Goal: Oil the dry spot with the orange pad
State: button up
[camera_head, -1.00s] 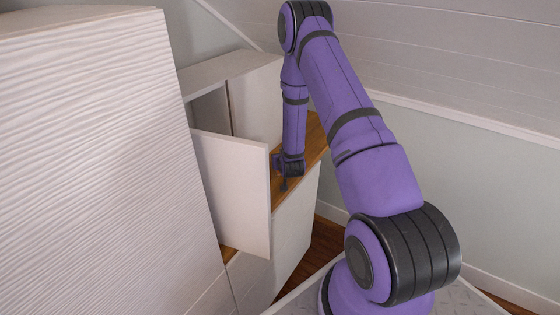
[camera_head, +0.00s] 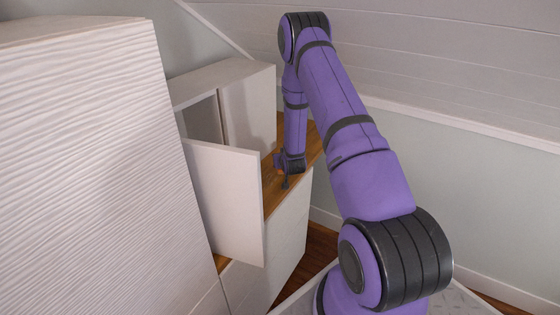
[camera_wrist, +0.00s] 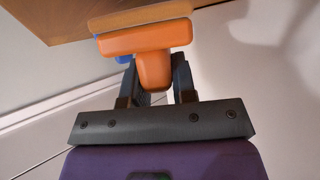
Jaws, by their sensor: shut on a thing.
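The orange pad (camera_wrist: 145,40) is a block with a stubby handle, seen at the top of the wrist view. My gripper (camera_wrist: 159,78) is shut on its handle. The pad's far side is close to a wooden top (camera_wrist: 60,18); I cannot tell whether they touch. In the head view my gripper (camera_head: 282,165) is low over the brown wooden top (camera_head: 275,190), beside the open cabinet door. A pale tan patch (camera_wrist: 135,15) shows just beyond the pad; I cannot tell whether it is the dry spot. The pad is not clear in the head view.
A white cabinet door (camera_head: 225,200) stands open just left of my gripper. A white cabinet (camera_head: 245,105) stands behind on the wooden top. A large white ribbed panel (camera_head: 90,170) fills the left. A blue thing (camera_wrist: 124,59) is partly hidden behind the pad.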

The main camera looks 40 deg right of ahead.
jog(key=shift+w+d, duration=0.1)
jog(key=shift+d, duration=0.1)
jog(key=shift+s+a+f, duration=0.1)
jog(key=shift+s+a, duration=0.15)
jog(key=shift+a, duration=0.45)
jog(key=shift+s+a+f, duration=0.1)
jog(key=shift+s+a, duration=0.2)
jog(key=shift+a, duration=0.45)
jog(key=shift+s+a+f, duration=0.1)
jog(key=shift+s+a, duration=0.15)
jog(key=shift+a, duration=0.45)
jog(key=shift+s+a+r, duration=0.1)
jog(key=shift+s+a, duration=0.25)
jog(key=shift+a, duration=0.65)
jog(key=shift+s+a+r, duration=0.1)
jog(key=shift+s+a, duration=0.25)
jog(key=shift+a, duration=0.7)
jog(key=shift+s+a+r, duration=0.1)
jog(key=shift+s+a, duration=0.25)
jog(key=shift+a, duration=0.65)
jog(key=shift+a, duration=0.1)
jog(key=shift+s+a, duration=0.35)
jog(key=shift+a, duration=0.4)
jog(key=shift+s+a, duration=0.3)
jog(key=shift+a, duration=0.4)
jog(key=shift+w, duration=0.2)
